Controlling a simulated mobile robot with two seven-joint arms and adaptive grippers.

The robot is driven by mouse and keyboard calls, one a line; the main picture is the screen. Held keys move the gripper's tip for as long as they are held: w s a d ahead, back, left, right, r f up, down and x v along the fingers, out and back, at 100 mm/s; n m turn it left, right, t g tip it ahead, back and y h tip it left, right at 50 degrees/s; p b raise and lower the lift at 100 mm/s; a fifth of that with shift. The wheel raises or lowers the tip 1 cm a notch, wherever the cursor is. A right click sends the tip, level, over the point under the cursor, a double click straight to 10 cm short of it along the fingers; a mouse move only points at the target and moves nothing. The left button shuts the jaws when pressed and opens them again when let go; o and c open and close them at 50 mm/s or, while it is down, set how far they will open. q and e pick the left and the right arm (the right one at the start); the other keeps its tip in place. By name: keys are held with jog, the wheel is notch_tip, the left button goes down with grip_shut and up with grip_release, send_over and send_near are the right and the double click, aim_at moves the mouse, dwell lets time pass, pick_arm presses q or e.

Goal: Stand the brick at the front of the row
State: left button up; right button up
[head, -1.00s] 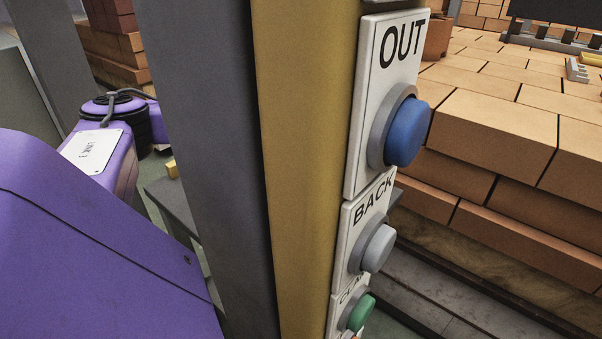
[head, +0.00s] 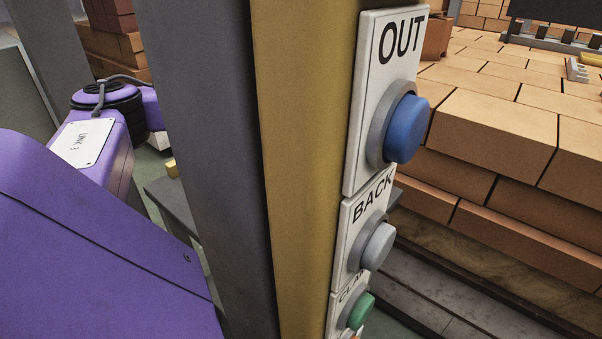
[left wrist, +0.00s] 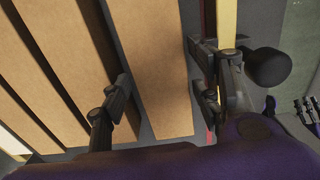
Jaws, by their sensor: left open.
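In the left wrist view several long tan bricks stand side by side in a row, with dark gaps between them. The rightmost brick (left wrist: 158,75) lies between the two fingers of my left gripper (left wrist: 160,98). The gripper is open, one finger at each side of this brick, with a visible gap at the right finger. I cannot tell whether the left finger touches it. A dark jointed part at the right edge of that view looks like my right gripper (left wrist: 304,110); it is small and cut off. The head view shows neither gripper.
A yellow post (head: 305,150) fills the middle of the head view. It carries a blue OUT button (head: 406,129), a grey BACK button (head: 378,246) and a green button (head: 361,311). Stacked bricks (head: 500,130) stand to the right. A black knob (left wrist: 268,67) is beside my left gripper.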

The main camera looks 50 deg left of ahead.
pick_arm(q)
notch_tip(320, 180, up, 8)
dwell(0.5)
